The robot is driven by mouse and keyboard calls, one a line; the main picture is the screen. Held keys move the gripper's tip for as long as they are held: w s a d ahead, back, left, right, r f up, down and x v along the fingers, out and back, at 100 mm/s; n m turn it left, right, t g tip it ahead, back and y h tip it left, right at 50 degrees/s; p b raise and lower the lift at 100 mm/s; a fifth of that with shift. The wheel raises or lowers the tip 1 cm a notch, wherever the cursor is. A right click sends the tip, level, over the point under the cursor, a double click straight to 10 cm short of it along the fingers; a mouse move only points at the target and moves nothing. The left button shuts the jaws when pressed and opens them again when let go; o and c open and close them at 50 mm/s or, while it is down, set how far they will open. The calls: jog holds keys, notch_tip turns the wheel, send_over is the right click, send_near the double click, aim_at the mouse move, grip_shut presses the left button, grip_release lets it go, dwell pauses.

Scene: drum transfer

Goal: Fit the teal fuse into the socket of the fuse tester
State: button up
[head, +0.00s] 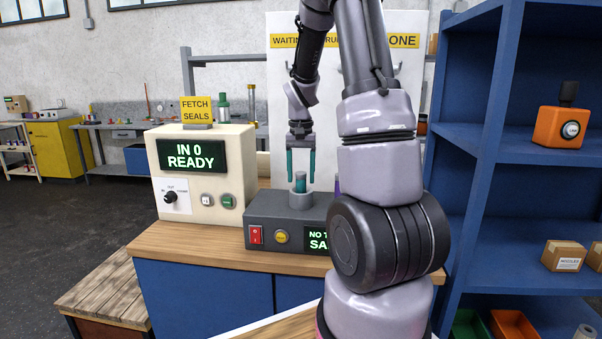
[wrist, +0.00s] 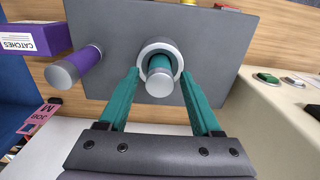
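The fuse tester (head: 270,217) is a dark grey box on the wooden bench, with its grey ring socket (head: 301,201) on top. The teal fuse (head: 300,182) stands upright in the socket. In the wrist view the fuse's grey cap (wrist: 160,86) faces me, with the socket ring (wrist: 150,47) around its lower end. How deep the fuse sits is hard to tell. My gripper (head: 300,178) points down with teal fingers on either side of the fuse. The wrist view shows the gripper (wrist: 159,74) open, with gaps between both fingers and the fuse.
A purple fuse (wrist: 84,62) with a grey cap stands beside the socket, mostly hidden by my arm in the head view. A purple box (wrist: 32,39) labelled CATCHES is close by. A cream console (head: 200,165) reading "IN 0 READY" stands left of the tester. Blue shelves (head: 480,180) are at right.

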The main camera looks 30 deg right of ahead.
jog(key=shift+r, duration=0.1)
notch_tip(320, 180, up, 11)
dwell(0.7)
jog(key=shift+f, duration=0.2)
jog(key=s+a+r+n+t+y, duration=0.1)
jog(key=s+a+r+t, duration=0.2)
jog(key=s+a, duration=0.3)
jog(key=s+a+r+n+t+y, duration=0.1)
jog(key=s+a+r+t, duration=0.3)
jog(key=s, duration=0.9)
jog(key=a+r, duration=0.2)
jog(key=a, duration=0.1)
jog(key=shift+s+a+r+n, duration=0.2)
jog(key=shift+s+r+n, duration=0.1)
dwell(0.7)
